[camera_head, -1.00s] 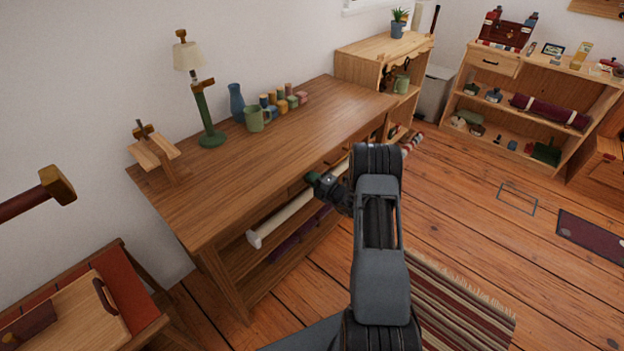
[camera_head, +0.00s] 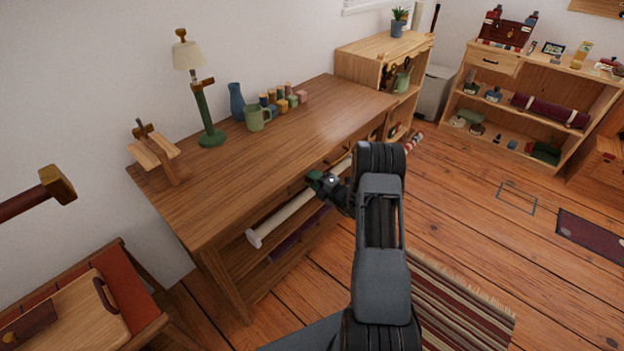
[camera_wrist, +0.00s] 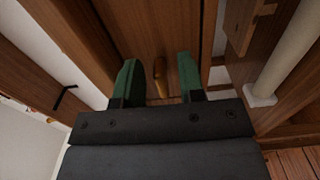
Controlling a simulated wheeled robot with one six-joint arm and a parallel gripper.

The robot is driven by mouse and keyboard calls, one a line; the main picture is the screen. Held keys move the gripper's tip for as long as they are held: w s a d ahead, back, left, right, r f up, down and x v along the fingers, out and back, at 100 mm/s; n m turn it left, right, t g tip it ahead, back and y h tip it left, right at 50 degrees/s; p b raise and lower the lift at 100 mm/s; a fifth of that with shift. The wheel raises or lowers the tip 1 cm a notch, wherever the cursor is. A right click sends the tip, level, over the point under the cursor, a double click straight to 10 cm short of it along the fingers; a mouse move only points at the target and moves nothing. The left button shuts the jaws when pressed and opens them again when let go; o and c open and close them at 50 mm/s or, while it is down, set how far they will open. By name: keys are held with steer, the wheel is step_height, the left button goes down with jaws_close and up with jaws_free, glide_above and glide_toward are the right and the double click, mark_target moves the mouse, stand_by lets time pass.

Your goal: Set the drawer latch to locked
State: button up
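My gripper (camera_wrist: 159,82) is open, with its two green fingertips apart in the wrist view. A small golden-brown peg, which looks like the drawer latch (camera_wrist: 160,70), stands between the fingertips, with gaps visible on both sides. It points along the length of the fingers in that view. Behind it is a brown wooden front (camera_wrist: 145,30). In the head view my gripper (camera_head: 317,181) is at the front edge of the wooden workbench (camera_head: 230,185). The latch is hidden or too small to make out there.
A pale roll (camera_head: 290,218) lies under the benchtop, close to my gripper; it also shows at the right of the wrist view (camera_wrist: 285,55). A dark handle (camera_wrist: 62,96) is at the left there. A striped rug (camera_head: 450,300) lies on the floor.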

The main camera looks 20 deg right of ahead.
steer(key=v, duration=1.2)
steer(key=shift+s+d+p, duration=0.2)
steer(key=shift+s+p, duration=0.2)
